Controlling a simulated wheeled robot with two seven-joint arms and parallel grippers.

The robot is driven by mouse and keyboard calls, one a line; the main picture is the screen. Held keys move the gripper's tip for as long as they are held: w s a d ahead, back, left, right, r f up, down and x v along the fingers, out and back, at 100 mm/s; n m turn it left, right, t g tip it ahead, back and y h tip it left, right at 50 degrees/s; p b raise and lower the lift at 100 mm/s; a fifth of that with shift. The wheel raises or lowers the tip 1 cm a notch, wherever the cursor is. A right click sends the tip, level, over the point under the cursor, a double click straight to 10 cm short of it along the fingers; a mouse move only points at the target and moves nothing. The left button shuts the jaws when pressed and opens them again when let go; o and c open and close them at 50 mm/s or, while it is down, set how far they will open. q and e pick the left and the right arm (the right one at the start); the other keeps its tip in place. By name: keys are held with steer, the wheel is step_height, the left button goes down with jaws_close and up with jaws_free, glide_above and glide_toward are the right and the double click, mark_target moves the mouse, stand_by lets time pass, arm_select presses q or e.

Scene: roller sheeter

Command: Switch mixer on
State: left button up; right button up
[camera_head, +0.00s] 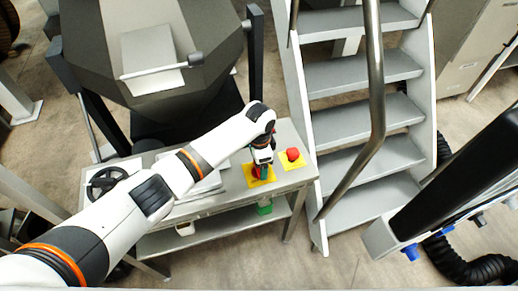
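A grey metal table (232,203) stands in the middle with two yellow plates on its right end. The right plate carries a red button (292,154), fully visible. The left yellow plate (262,182) also carries something red, mostly covered by my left gripper. My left arm reaches in from the lower left, and its gripper (262,170) points down at the left plate. Contact with the button cannot be made out, nor the finger gap. A large dark grey faceted vessel (150,50), perhaps the mixer, stands behind the table. My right gripper is not in view.
Grey stairs (362,122) with a metal handrail (376,90) stand close on the right. A black ribbed hose (480,270) lies at lower right. A green object (265,208) is below the tabletop.

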arm_select(q)
step_height(320, 180, up, 10)
steer(key=b, duration=0.1)
steer(key=shift+r, duration=0.15)
stand_by(0.7)
